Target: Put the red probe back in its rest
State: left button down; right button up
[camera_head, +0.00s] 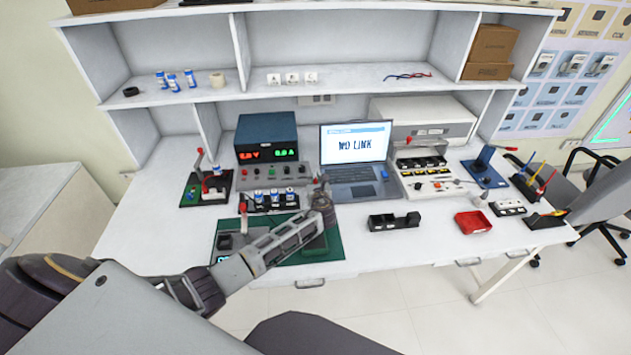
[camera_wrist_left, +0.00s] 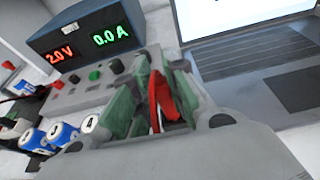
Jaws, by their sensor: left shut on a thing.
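My left gripper (camera_head: 321,186) is above the bench, in front of the power supply and laptop. In the left wrist view its green-padded fingers (camera_wrist_left: 155,100) are shut on the red probe (camera_wrist_left: 163,95), which shows as a narrow red piece between them. In the head view only a small bit of red shows at the fingertips; the gripper hides the rest. A black block with a raised end (camera_head: 394,221) lies on the bench to the right of the gripper; I cannot tell whether it is the probe's rest. My right gripper is not in view.
The power supply (camera_head: 267,138) stands behind, left of the laptop (camera_head: 355,150) reading "NO LINK". Blue-and-white cylinders stand in a black rack (camera_head: 268,201). A green mat (camera_head: 326,247) carries a red-handled fixture. A red tray (camera_head: 472,222) is at right; the bench between has free room.

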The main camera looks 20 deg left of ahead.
pick_arm(q)
jog(key=shift+f+b, duration=0.4)
jog(key=shift+f, duration=0.3)
jog(key=c, duration=1.3)
grip_release()
jog(key=shift+c, duration=0.2)
jog(key=shift+s, duration=0.1)
jog(key=shift+v, duration=5.95)
jog(key=shift+r, duration=0.1)
